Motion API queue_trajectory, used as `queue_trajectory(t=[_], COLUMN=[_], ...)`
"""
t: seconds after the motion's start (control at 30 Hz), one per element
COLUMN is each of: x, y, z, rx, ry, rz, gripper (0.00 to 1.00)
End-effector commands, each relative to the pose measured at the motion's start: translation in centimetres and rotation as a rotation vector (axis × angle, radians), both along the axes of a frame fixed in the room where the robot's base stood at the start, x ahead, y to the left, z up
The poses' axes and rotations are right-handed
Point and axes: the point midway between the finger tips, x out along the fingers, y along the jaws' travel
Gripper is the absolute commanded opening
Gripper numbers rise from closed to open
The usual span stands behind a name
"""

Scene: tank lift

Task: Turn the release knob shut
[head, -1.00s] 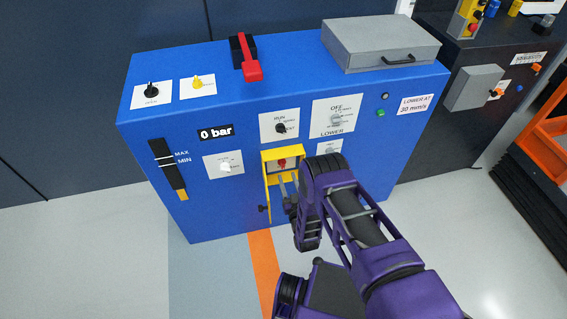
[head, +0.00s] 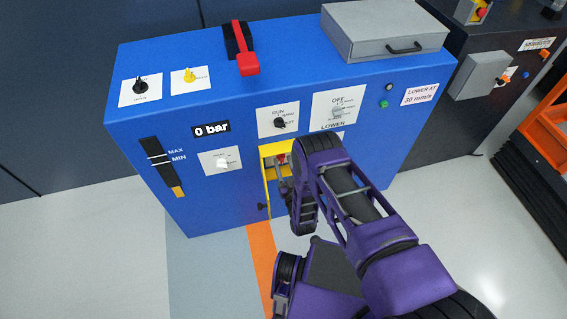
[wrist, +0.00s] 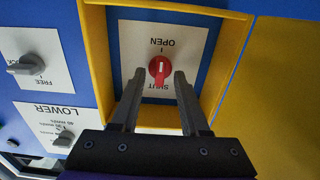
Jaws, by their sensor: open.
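The release knob (wrist: 160,65) is a small red knob on a white plate (wrist: 190,42) marked OPEN and SHUT, upside down in the wrist view. The white line on the knob runs roughly along the OPEN–SHUT direction; I cannot tell which end points. A yellow frame (wrist: 98,50) surrounds the plate. My gripper (wrist: 160,76) is open, with one fingertip on each side of the knob and gaps showing. I cannot tell its depth relative to the knob. In the head view my gripper (head: 285,178) is at the frame, mostly hidden by my arm.
The blue cabinet (head: 225,105) carries a red-handled lever (head: 248,64), a grey box (head: 385,38) on top and a 0 bar display (head: 211,130). The yellow door (wrist: 285,80) stands open beside the frame. Other knobs, such as the LOWER knob (wrist: 62,139), are close by.

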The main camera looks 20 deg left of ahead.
Motion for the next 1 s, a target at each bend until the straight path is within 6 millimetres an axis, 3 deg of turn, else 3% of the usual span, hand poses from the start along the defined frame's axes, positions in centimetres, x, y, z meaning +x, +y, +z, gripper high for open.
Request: queue_trajectory(t=[0.07,0.3,0.77,1.0], x=[0.01,0.01,0.01,-0.02], y=[0.01,0.0,0.03,0.08], z=[0.0,0.0,0.0,-0.04], rx=[0.0,0.0,-0.015,-0.108], ry=[0.0,0.0,-0.009,-0.065], rz=[0.0,0.0,0.001,0.001], gripper=[0.43,0.0,0.0,0.0])
